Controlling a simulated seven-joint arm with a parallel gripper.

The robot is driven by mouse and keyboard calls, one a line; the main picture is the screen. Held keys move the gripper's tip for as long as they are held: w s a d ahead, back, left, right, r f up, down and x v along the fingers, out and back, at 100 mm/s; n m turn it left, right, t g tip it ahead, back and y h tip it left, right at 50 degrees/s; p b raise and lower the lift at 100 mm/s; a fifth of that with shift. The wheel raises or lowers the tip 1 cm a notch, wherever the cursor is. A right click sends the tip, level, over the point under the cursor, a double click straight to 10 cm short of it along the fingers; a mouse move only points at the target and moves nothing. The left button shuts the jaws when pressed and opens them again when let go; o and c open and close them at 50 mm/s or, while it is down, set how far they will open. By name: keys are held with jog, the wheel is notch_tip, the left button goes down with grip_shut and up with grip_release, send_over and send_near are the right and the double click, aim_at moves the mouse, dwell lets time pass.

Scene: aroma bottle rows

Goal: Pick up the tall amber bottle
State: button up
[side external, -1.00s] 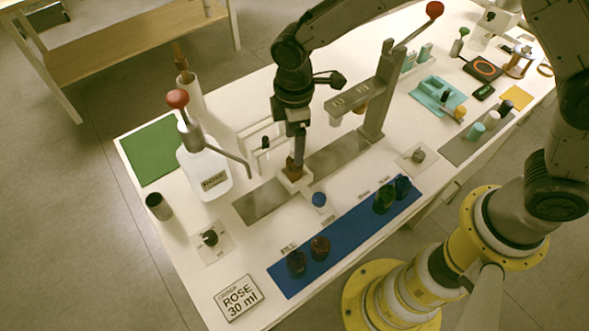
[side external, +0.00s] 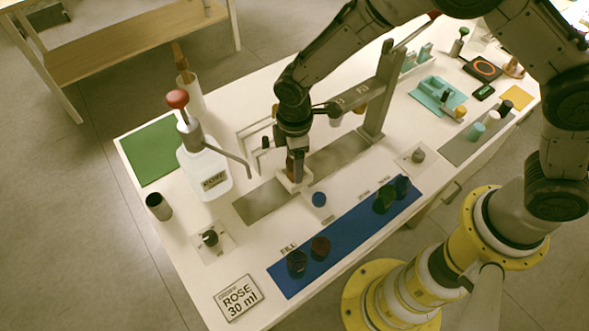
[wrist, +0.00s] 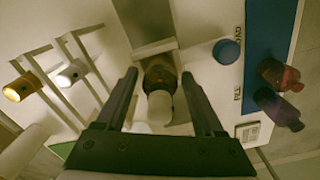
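A brown, amber-looking bottle (wrist: 160,72) with a cream cap shows in the wrist view. It stands between the two fingers of my gripper (wrist: 159,76). The fingers are apart, one on each side of the bottle, with a narrow gap visible. In the side view my gripper (side external: 296,168) points down over a small white holder (side external: 290,184), and its fingers largely hide the bottle. I cannot tell from the side how far down the bottle the fingers reach.
A blue cap (side external: 319,199) lies close to the holder. A lever press (side external: 376,105) and a white pump jug (side external: 205,170) stand nearby.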

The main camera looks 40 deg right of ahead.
grip_shut()
notch_tip(320, 180, up, 16)
dwell(1.1)
jog(key=shift+c, duration=1.8)
grip_release()
grip_shut()
jog(key=shift+r, duration=2.75)
notch_tip(320, 180, down, 6)
jog(key=shift+r, duration=0.25)
